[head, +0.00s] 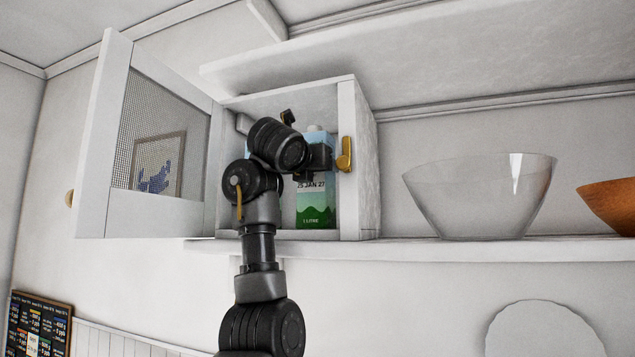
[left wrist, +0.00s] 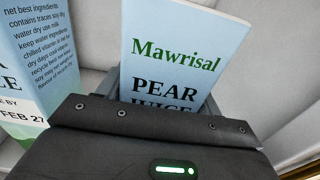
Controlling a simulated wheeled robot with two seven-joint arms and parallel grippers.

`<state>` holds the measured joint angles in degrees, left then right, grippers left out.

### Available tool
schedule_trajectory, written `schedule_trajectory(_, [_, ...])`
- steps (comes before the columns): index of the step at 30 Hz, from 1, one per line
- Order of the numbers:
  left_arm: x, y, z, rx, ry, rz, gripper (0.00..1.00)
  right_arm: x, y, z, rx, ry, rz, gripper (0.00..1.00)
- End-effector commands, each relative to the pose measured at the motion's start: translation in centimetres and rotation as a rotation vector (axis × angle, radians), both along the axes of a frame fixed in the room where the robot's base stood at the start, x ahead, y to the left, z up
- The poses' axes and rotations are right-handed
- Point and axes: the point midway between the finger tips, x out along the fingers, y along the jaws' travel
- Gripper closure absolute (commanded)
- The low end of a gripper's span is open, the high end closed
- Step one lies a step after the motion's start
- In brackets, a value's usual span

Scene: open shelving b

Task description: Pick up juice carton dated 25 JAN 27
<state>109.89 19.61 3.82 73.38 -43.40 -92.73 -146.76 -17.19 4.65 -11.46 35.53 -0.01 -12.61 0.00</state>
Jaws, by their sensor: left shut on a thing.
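A blue and green juice carton (head: 316,208) with the date 25 JAN 27 stands upright inside the open white cabinet, partly hidden by my left arm. My left gripper (head: 316,158) is at its upper part and shut on it. In the left wrist view the held carton (left wrist: 180,62) shows the words Mawrisal and PEAR JUICE, its lower part hidden behind the gripper body (left wrist: 165,140). A second carton (left wrist: 38,60), whose date ends in FEB 27, stands to the left there. My right gripper is not in view.
The cabinet's mesh door (head: 118,215) stands open to the left. The cabinet's right wall (head: 366,165) is close beside the gripper. A glass bowl (head: 482,195) and an orange-brown bowl (head: 612,203) stand on the shelf (head: 440,251) to the right.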

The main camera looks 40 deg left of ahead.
Motion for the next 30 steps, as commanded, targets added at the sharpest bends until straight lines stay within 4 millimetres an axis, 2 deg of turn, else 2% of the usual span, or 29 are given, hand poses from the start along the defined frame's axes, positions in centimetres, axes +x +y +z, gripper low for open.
schedule_trajectory(2, [0.1, 0.0, -0.1, 0.001, 0.003, 0.001, 0.95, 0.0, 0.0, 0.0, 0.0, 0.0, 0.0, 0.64])
schedule_trajectory(11, [-0.1, 0.0, 0.2, 0.002, -0.002, -0.001, 0.95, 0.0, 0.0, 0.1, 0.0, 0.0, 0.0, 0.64])
schedule_trajectory(27, [0.0, -0.2, 3.9, 0.0, -0.004, -0.004, 0.95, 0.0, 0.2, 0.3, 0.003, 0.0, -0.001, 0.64])
schedule_trajectory(30, [-0.1, -1.2, 3.5, 0.002, -0.003, -0.012, 0.95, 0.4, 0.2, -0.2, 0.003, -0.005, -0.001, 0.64])
